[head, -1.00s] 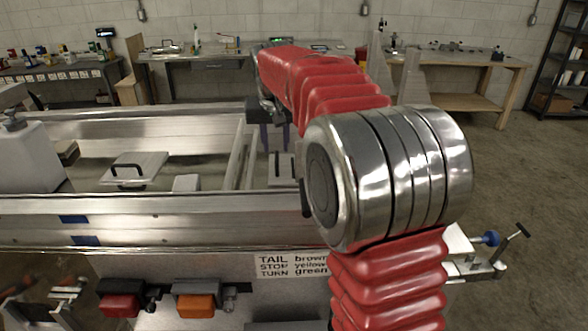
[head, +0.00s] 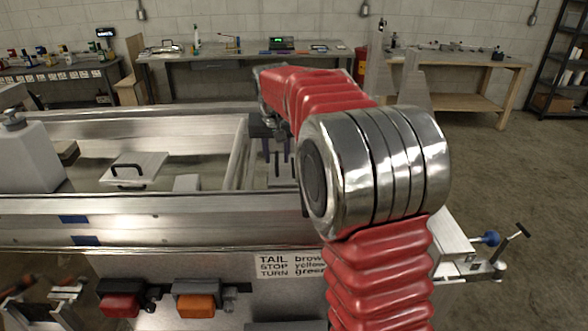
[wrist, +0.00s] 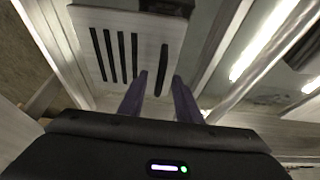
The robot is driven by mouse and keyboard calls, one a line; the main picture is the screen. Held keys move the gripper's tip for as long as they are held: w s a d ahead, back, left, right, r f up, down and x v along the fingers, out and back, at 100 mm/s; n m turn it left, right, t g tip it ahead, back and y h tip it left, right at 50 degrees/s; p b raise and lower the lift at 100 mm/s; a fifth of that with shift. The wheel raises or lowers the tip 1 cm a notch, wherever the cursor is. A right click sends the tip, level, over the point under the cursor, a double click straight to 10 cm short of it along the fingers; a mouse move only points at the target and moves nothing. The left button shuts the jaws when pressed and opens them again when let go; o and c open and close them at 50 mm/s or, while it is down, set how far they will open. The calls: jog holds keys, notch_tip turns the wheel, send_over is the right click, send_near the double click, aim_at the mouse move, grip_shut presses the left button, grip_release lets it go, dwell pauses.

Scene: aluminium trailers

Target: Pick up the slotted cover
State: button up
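The slotted cover (wrist: 120,50) is a pale metal plate with several dark slots and a dark handle-like bar at its top edge in the wrist view. In the head view part of it (head: 284,171) shows inside the trailer frame, below my gripper (head: 274,150) and partly hidden by my arm. My gripper also shows in the wrist view (wrist: 160,82).
A plain cover (head: 135,167) with a black handle lies left in the trailer. A small pale block (head: 187,183) sits near the front rail (head: 150,210). A cross member (head: 236,155) stands just left of the gripper.

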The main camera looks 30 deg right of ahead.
jog(key=shift+c, duration=0.7)
grip_shut()
dwell(0.6)
